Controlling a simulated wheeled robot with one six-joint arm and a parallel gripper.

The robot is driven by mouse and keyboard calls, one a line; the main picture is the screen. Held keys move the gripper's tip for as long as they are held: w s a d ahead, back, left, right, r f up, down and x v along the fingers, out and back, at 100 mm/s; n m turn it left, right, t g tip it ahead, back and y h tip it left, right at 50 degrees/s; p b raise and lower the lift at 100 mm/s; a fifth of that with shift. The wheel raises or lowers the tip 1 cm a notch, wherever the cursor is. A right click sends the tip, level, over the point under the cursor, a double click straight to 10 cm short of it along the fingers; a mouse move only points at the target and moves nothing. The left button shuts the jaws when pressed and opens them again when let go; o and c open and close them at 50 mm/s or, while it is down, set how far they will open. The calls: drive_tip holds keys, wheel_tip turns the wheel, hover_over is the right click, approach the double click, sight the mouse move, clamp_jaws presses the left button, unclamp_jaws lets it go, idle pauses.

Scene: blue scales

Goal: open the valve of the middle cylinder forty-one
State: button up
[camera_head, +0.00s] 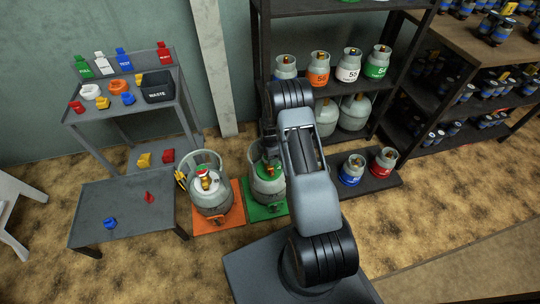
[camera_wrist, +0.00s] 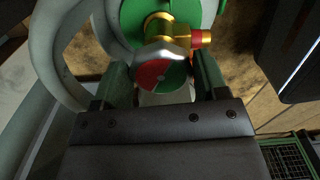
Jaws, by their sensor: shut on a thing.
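The middle cylinder (camera_head: 267,187) is grey with a green collar and stands upright on a green scale (camera_head: 262,212). My arm hides part of it in the head view, and I cannot read its number. In the wrist view its valve knob (camera_wrist: 160,76) has a red and green face and a silvery rim. A brass fitting (camera_wrist: 165,27) with a red cap (camera_wrist: 201,38) sits behind the knob. My gripper (camera_wrist: 162,88) is shut on the valve knob, one finger on each side. The fingertips are hidden in the head view.
A grey cylinder (camera_head: 210,196) stands on an orange scale (camera_head: 231,218) to the left. A low table (camera_head: 122,222) and a shelf stand further left. A dark rack (camera_head: 330,92) with cylinders rises behind. The cylinder's guard rail (camera_wrist: 62,55) curves close to my left finger.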

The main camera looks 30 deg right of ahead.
drive_tip(key=shift+w+n, duration=0.1)
drive_tip(key=shift+n, duration=1.8)
drive_tip(key=shift+d, duration=0.1)
drive_tip(key=o, duration=0.9)
drive_tip(key=shift+r, duration=0.1)
wheel_tip(320, 180, up, 14)
drive_tip(key=p, duration=0.4)
drive_tip(key=shift+f+p, duration=0.2)
drive_tip(key=shift+p, duration=0.1)
